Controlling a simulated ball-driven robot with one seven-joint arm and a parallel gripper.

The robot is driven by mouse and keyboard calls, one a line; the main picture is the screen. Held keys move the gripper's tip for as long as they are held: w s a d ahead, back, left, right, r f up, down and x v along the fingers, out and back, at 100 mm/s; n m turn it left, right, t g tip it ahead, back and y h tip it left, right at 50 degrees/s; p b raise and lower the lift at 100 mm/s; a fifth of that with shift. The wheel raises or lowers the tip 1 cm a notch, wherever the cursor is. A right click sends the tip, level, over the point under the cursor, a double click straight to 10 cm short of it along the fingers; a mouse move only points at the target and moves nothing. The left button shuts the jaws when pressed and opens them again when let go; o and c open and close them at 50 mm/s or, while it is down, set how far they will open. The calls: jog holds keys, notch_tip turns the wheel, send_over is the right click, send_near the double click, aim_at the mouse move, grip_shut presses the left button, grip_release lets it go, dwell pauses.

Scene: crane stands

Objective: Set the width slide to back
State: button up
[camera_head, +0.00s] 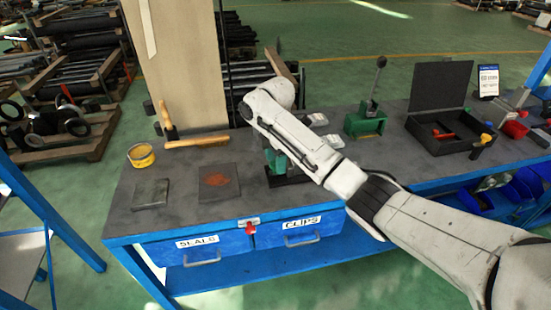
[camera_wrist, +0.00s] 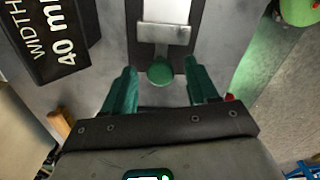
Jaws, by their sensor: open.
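The width slide's round green knob (camera_wrist: 160,73) shows in the wrist view at the near end of a bright metal plate with a silver crosspiece (camera_wrist: 163,33), set in a dark channel. A black block (camera_wrist: 50,40) lettered "WIDTH 40 mm" stands to the left. My gripper (camera_wrist: 162,67) is open, one green finger on each side of the knob. Gaps show between fingers and knob. In the head view my arm hides most of the slide; a dark base (camera_head: 289,180) shows under the green fingers on the bench.
The blue-framed bench (camera_head: 190,187) also carries a yellow tin (camera_head: 141,156), a wooden-handled hammer (camera_head: 196,142), dark plates, a green lever press (camera_head: 365,122) and an open black case (camera_head: 431,137). Labelled drawers are below.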

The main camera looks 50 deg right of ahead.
jog(key=shift+c, duration=0.4)
grip_shut()
jog(key=shift+w+a+p, duration=0.4)
jog(key=shift+w+a, duration=0.3)
jog(key=shift+a, duration=0.3)
jog(key=shift+o, duration=0.4)
grip_release()
jog(key=shift+r, duration=0.1)
notch_tip(320, 180, up, 11)
jog(key=p, duration=0.2)
jog(key=shift+p, duration=0.3)
jog(key=shift+f, duration=0.2)
